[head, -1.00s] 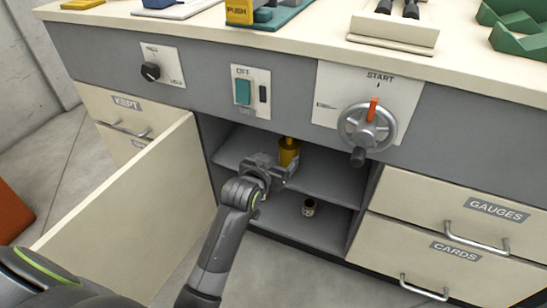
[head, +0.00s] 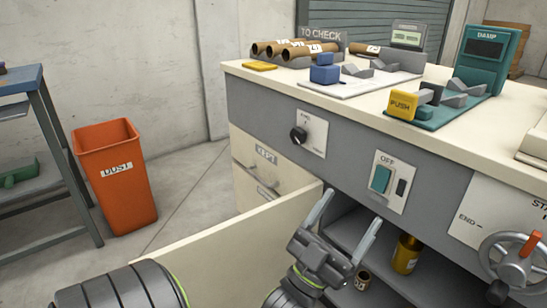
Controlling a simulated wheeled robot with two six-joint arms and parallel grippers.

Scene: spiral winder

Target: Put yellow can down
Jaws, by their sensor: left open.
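The yellow can (head: 406,254) stands upright on a shelf inside the open cabinet (head: 345,236), at the lower right of the head view. My left gripper (head: 352,207) is open and empty, with its two pale fingers spread and pointing up. It is in front of the cabinet opening, to the left of the yellow can and apart from it. My right gripper is out of view.
The open cabinet door (head: 225,243) sticks out to the left of my gripper. A small brown tin (head: 361,280) is low in the cabinet. A handwheel (head: 513,262) juts from the front at right. An orange bin (head: 115,178) stands at left on open floor.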

